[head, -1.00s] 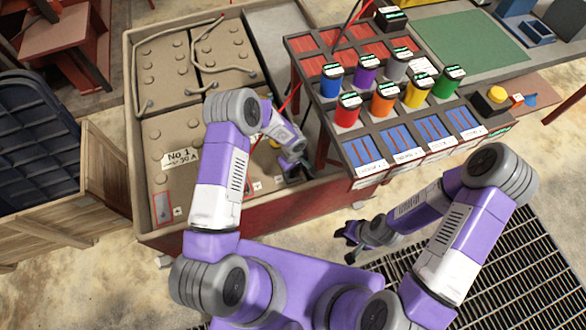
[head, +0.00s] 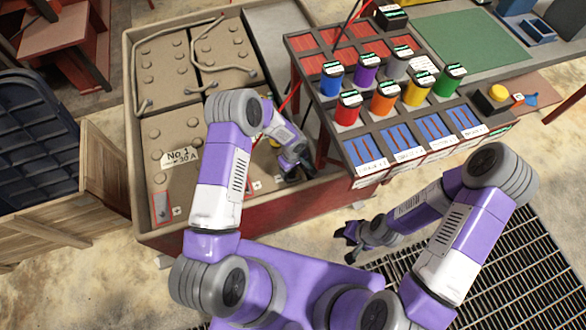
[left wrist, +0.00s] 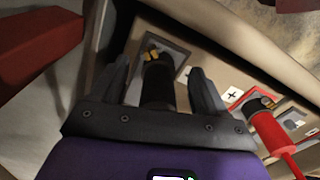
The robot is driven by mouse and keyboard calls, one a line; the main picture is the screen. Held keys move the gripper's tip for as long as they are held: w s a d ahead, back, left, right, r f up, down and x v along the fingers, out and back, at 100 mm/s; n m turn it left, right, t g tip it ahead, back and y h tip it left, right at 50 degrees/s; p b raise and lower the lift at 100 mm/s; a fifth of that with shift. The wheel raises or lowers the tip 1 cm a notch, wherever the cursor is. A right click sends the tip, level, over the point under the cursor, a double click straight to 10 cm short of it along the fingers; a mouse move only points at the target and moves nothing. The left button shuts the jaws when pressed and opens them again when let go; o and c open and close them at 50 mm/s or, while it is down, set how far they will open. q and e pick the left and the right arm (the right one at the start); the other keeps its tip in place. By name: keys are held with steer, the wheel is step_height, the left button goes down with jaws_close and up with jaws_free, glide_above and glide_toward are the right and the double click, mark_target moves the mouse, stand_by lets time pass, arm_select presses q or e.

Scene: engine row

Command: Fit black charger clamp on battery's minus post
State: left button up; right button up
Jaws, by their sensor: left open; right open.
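The battery labelled No 1 (head: 180,185) sits in the near part of the crate. My left gripper (head: 300,172) is low over its right end. In the left wrist view the left gripper (left wrist: 160,82) is open, its fingers on either side of the black clamp (left wrist: 158,85). The clamp's brass tip (left wrist: 151,52) lies over a grey framed patch on the battery top. The post under it is hidden, so I cannot tell how it sits. A red clamp (left wrist: 268,130) stands to the right near a plus label (left wrist: 232,95). My right gripper (head: 352,240) is open and empty over the floor.
The crate's front wall (head: 240,218) is just in front of the left gripper. A rack (head: 370,135) with several coloured cylinders stands close to its right. Two more batteries (head: 175,65) with grey cables lie at the back of the crate.

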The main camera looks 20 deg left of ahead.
arm_select(q)
step_height(320, 180, up, 8)
steer(key=p, duration=0.2)
steer(key=shift+f+p, duration=0.2)
steer(key=shift+p, duration=0.2)
stand_by(0.4)
steer(key=s+d+r+m+h+p, duration=0.1)
steer(key=s+r+m+h+p, duration=0.1)
steer(key=s, duration=0.8)
steer(key=s+d+r+m+h+p, duration=0.2)
steer(key=s+r+m+p, duration=0.1)
steer(key=s, duration=0.7)
steer(key=shift+s+m+t+p, duration=0.3)
steer(key=shift+m+p, duration=0.5)
steer(key=shift+m, duration=0.3)
